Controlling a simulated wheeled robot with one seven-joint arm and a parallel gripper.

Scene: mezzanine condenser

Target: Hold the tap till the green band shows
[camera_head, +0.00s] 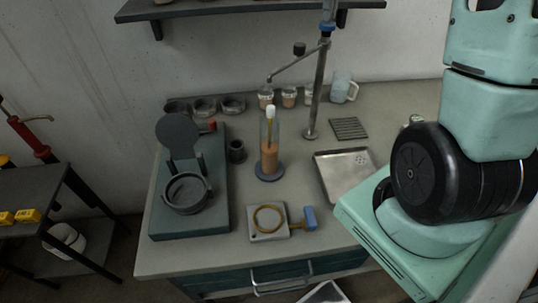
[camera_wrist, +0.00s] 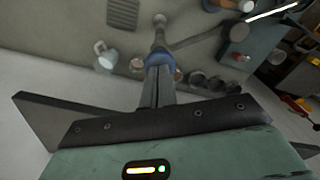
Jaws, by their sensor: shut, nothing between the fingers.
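The tap is a tall metal post (camera_head: 318,85) with a blue collar (camera_head: 327,27) near its top and a thin spout reaching left. In the wrist view the blue collar (camera_wrist: 158,58) lies just beyond my fingertips. My gripper (camera_wrist: 157,74) is shut and empty, over the post's top; I cannot tell whether it touches. A clear glass cylinder (camera_head: 263,128) stands upright on a dark round base below the spout. It holds orange-brown liquid (camera_head: 269,159) and a thin stick with a pale yellow top (camera_head: 271,112). I see no green band on it.
A metal tray (camera_head: 345,173), a dark grille (camera_head: 349,128) and a clear jug (camera_head: 342,88) are right of the post. A green-grey stand (camera_head: 190,225) is at left. A square plate with a brass ring (camera_head: 268,236) lies in front. A shelf (camera_head: 240,9) hangs above.

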